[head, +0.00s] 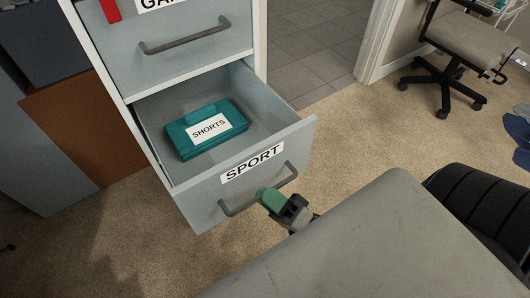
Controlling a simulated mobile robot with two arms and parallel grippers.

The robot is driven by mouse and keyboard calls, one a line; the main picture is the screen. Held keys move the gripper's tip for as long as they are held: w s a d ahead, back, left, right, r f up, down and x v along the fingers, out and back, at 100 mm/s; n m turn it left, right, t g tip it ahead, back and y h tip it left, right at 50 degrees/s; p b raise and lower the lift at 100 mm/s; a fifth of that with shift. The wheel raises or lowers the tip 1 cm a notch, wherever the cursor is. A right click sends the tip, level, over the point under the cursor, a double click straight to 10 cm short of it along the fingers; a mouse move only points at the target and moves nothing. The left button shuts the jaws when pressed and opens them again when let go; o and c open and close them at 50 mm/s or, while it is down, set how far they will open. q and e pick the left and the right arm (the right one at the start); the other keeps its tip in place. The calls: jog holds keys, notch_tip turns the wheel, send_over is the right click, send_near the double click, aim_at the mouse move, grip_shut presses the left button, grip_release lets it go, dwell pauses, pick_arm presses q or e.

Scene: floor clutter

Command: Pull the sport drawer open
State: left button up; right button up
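The sport drawer (212,205) is the lower drawer of a grey-blue cabinet, marked with a "SPORT" label (252,164). It stands pulled out, its inside showing from above. A teal box (177,141) labelled "SHORTS" lies in it. The drawer has a grey bar handle (238,211) on its front. My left gripper is not in view.
A closed drawer (170,30) with its own handle is above. An office chair (450,50) stands at the upper right, with blue cloth-like items (519,135) on the carpet at the right edge. Carpet (370,125) is clear right of the drawer; a tiled doorway (310,45) lies behind.

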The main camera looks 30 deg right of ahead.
jog(key=v, duration=1)
jog(key=shift+w+a+r, duration=0.1)
jog(key=shift+w, duration=0.05)
